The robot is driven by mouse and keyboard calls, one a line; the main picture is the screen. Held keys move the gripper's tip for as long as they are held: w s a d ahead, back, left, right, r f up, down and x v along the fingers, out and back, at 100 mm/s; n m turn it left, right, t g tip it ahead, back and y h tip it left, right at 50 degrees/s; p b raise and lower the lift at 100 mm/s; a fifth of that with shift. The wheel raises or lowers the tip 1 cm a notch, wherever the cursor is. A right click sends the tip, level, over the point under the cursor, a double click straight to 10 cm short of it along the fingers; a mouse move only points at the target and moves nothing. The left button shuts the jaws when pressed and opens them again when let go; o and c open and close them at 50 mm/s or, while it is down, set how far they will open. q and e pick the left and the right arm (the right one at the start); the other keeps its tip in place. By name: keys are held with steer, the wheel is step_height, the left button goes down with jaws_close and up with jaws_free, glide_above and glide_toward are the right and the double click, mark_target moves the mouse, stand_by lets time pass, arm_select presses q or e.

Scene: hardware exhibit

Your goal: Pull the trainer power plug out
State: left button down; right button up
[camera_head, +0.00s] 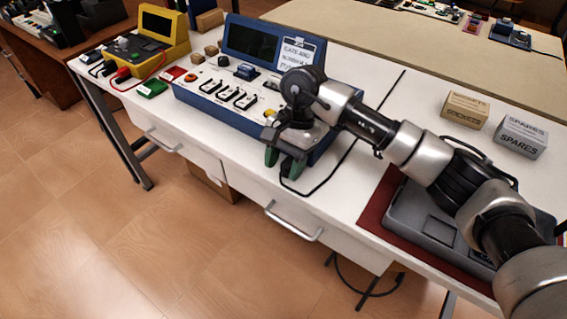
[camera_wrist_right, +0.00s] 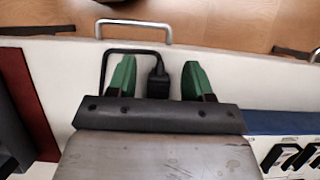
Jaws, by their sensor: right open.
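The blue trainer console (camera_head: 210,92), with a dark screen and a row of switches, stands on the white bench. My right gripper (camera_head: 281,163) is at its front right corner, pointing down, with two green fingers apart. In the right wrist view, a black plug (camera_wrist_right: 158,82) with a cable is between the open fingers of the right gripper (camera_wrist_right: 160,75), with a gap on each side. The plug's lower end is hidden behind the gripper body. In the head view the plug is hidden by the gripper; its black cable (camera_head: 322,182) loops out to the right. My left gripper is not in view.
A yellow instrument (camera_head: 160,38) with red and black leads stands left of the console. Two boxes, SOCKETS (camera_head: 465,108) and SPARES (camera_head: 520,136), stand at the right. A grey case (camera_head: 410,212) lies on a red mat under my right arm. Drawer handles (camera_head: 295,226) jut from the bench front.

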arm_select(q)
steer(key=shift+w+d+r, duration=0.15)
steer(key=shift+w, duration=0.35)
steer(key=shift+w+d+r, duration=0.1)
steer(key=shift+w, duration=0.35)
arm_select(e)
steer(key=v, duration=1)
steer(key=shift+r, duration=0.2)
